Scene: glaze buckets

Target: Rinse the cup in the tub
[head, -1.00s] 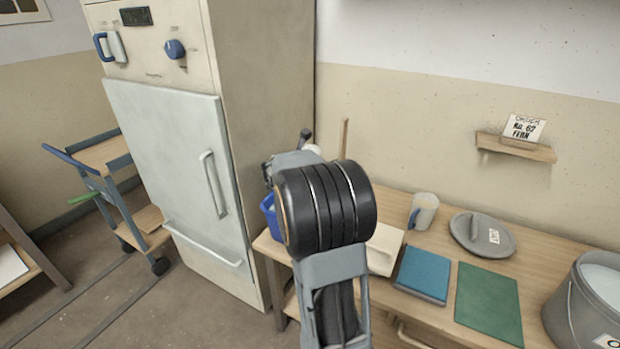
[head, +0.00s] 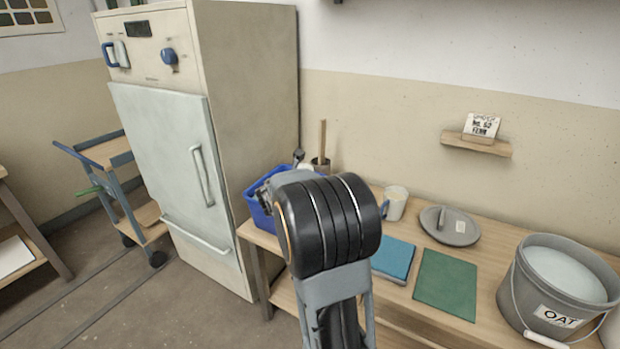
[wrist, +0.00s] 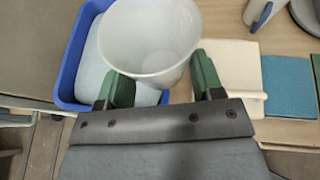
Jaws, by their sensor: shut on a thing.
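My gripper (wrist: 160,72) is shut on a white cup (wrist: 150,35), with its green fingers on either side of the cup's near end. The wrist view looks into the cup's pale, open inside. The cup overlaps the blue tub (wrist: 70,58), which holds pale liquid. I cannot tell whether the cup touches the liquid. In the head view the tub (head: 256,212) stands at the left end of the table, partly behind my arm, and the cup is mostly hidden there.
A mug with a blue handle (head: 396,203), a grey lid (head: 450,226), a blue book (head: 393,260) and a green sheet (head: 446,284) lie right of my arm. A grey bucket labelled OAT (head: 550,290) stands at far right. A brown pot with a stick (head: 321,164) is behind the tub.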

